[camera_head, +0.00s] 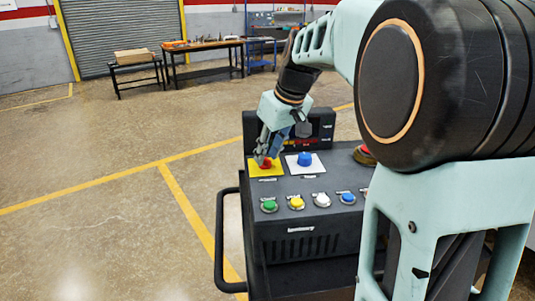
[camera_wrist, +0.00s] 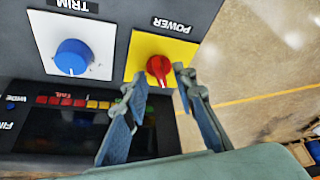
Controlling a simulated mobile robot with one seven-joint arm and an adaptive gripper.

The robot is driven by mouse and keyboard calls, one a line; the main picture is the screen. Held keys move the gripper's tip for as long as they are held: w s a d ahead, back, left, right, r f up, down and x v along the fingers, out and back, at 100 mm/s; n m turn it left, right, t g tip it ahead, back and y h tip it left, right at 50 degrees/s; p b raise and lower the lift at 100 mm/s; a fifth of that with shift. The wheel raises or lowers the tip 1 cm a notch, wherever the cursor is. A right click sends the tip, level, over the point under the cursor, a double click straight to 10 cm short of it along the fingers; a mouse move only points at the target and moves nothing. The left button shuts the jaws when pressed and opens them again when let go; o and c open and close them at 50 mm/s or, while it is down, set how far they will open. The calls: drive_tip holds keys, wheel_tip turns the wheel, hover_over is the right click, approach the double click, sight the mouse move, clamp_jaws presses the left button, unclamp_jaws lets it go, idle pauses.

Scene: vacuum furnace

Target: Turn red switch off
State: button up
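The red switch (camera_wrist: 159,69) is a knob on a yellow square plate (camera_wrist: 178,45) labelled POWER. In the head view the red switch (camera_head: 266,162) sits at the back left of the dark control panel (camera_head: 300,187), partly hidden by my gripper. My gripper (camera_wrist: 158,75) is open, with one finger on each side of the red switch in the wrist view. In the head view my gripper (camera_head: 264,158) points down at the switch. I cannot tell whether the fingertips touch it.
A blue knob (camera_head: 304,159) on a white TRIM plate stands right beside the yellow plate. Green, yellow, white and blue buttons (camera_head: 297,202) line the panel's front. A dark display (camera_wrist: 75,118) rises behind the knobs. A side handle (camera_head: 220,240) sticks out left. Floor to the left is clear.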

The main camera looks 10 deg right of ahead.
drive_tip(key=v, duration=1.1)
drive_tip(key=shift+r, duration=0.2)
drive_tip(key=shift+s, duration=0.1)
